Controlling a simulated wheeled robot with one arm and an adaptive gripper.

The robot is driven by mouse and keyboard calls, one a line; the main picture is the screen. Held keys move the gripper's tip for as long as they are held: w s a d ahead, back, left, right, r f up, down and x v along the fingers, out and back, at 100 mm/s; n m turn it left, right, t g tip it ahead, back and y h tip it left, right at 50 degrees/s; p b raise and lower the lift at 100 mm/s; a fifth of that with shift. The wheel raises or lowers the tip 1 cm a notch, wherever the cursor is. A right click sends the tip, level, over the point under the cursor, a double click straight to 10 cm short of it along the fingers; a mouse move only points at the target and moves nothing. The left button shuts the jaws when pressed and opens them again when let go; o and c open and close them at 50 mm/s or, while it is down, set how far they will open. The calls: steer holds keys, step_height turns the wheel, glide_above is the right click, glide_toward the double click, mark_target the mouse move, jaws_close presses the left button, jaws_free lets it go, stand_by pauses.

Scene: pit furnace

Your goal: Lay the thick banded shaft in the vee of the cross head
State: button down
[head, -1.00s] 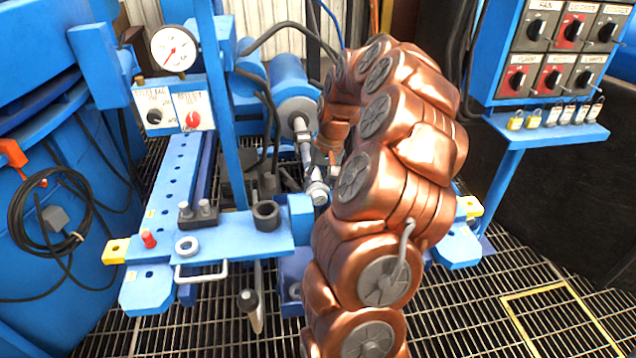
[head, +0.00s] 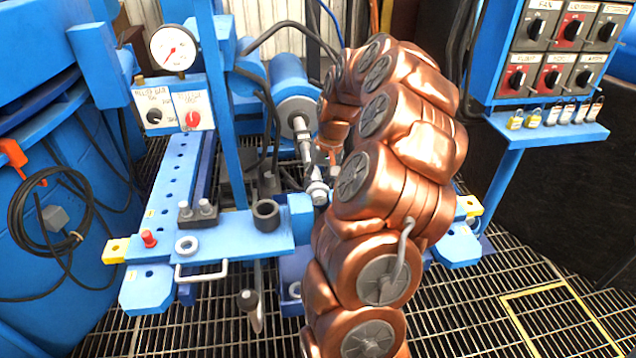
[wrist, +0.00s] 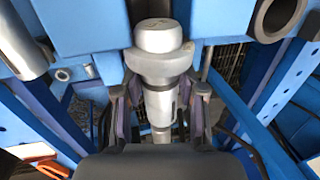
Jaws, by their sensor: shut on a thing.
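The thick banded shaft (wrist: 158,68) is grey metal with a rounded end and a wide collar. My gripper (wrist: 160,92) is shut on it just behind the collar, one finger on each side. The blue cross head (wrist: 90,25) flanks the shaft's rounded end in the wrist view. In the head view the shaft's end (head: 318,192) shows beside the blue cross head block (head: 301,213). The vee is hidden, and I cannot tell whether the shaft touches it. My copper arm hides most of my gripper in the head view.
A dark ring socket (head: 266,216), a pale washer (head: 187,246) and a red peg (head: 149,239) are on the blue bench left of the shaft. The switch panel (head: 555,55) is at right.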

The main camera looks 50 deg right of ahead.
steer(key=shift+f, duration=0.45)
stand_by(0.4)
steer(key=c, duration=0.6)
jaws_free()
steer(key=shift+f, duration=0.1)
step_height(320, 180, up, 12)
steer(key=s+d, duration=0.1)
steer(key=d, duration=0.1)
steer(key=shift+s, duration=0.25)
steer(key=shift+f, duration=0.1)
stand_by(0.3)
